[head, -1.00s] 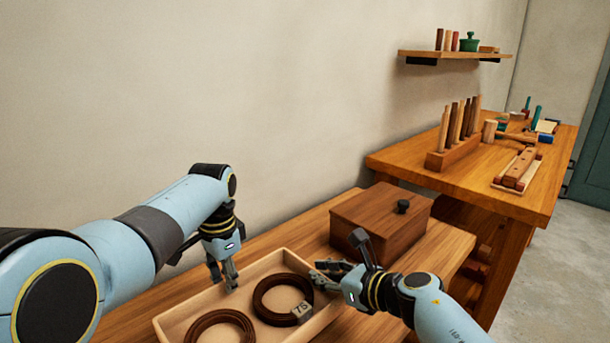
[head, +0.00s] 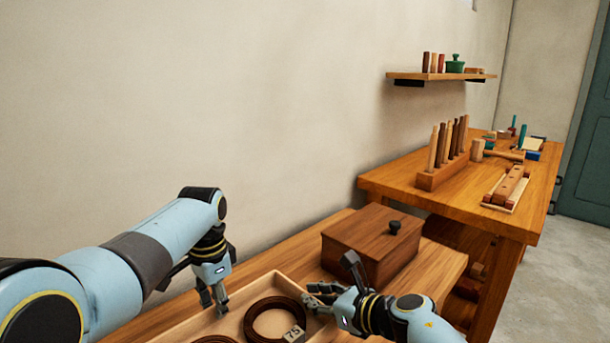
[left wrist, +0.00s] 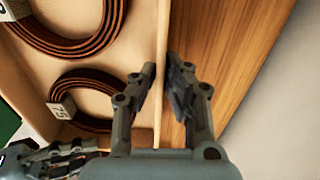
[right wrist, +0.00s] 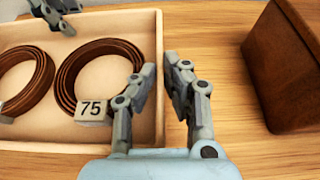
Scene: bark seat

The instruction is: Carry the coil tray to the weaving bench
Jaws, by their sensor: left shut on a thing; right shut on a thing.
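The coil tray (head: 257,286) is a shallow pale wooden tray low in the head view, its near part cut off by the picture edge. It holds two dark brown coils; the right coil (head: 265,315) has a tag reading 75 (right wrist: 90,109). My left gripper (head: 213,308) is shut on the tray's far wall, which passes between its fingers in the left wrist view (left wrist: 160,72). My right gripper (head: 312,298) is shut on the tray's right wall, also seen in the right wrist view (right wrist: 160,72). The taller wooden bench (head: 400,190) stands at the right, probably the weaving bench.
A dark lidded box (head: 365,247) stands just right of the tray on the low wooden surface (head: 443,278). The taller bench carries a peg rack (head: 440,176), a wooden block piece (head: 507,188) and tools. A wall shelf (head: 440,76) hangs above.

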